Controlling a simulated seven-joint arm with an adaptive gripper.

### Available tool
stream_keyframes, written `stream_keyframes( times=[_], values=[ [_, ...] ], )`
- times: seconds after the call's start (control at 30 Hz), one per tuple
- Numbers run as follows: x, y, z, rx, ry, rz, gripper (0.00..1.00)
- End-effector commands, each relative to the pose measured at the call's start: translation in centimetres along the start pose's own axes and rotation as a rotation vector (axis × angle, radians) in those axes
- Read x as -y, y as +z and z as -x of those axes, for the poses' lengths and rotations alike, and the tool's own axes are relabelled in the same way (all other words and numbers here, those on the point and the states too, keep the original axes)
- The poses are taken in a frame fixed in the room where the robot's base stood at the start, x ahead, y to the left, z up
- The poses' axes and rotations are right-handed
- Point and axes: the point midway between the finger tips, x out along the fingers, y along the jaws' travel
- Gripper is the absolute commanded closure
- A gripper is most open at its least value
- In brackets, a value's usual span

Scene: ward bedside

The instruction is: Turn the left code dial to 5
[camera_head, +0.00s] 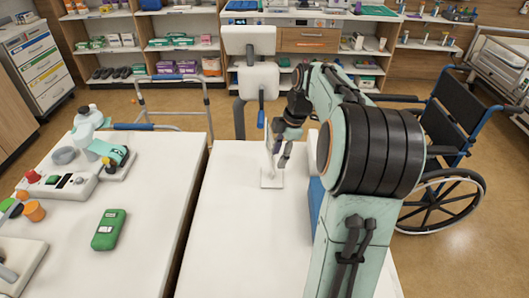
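I cannot make out a code dial or any numbers on one in the head view. A small white upright piece on a flat base (271,181) stands on the white table (225,220), close to my gripper. My gripper (277,152) points down beside and partly in front of this piece; whether it touches it is not clear. Its fingers look slightly apart, but they are too small to tell whether they hold something. A blue and white object (315,205) stands on the table to the right, mostly hidden behind my arm.
A left table (140,215) holds a green handheld device (109,230), a white control box (58,186), a bottle (88,122) and orange cups. A wheelchair (450,130) stands right. A walker frame (170,100) is behind. The near left part of my table is clear.

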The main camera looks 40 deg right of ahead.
Motion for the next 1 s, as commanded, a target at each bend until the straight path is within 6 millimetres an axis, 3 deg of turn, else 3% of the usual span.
stream_keyframes(
  times=[0.1, 0.3, 0.9, 1.0],
  values=[
    [0.1, -2.0, 0.4, 0.007, 0.000, 0.038, 0.68],
    [0.2, -3.7, 0.8, 0.013, -0.001, 0.069, 0.68],
    [0.2, -3.9, 0.8, 0.013, 0.000, 0.067, 0.68],
    [-1.0, -3.6, 0.7, -0.002, 0.033, 0.051, 0.68]
  ],
)
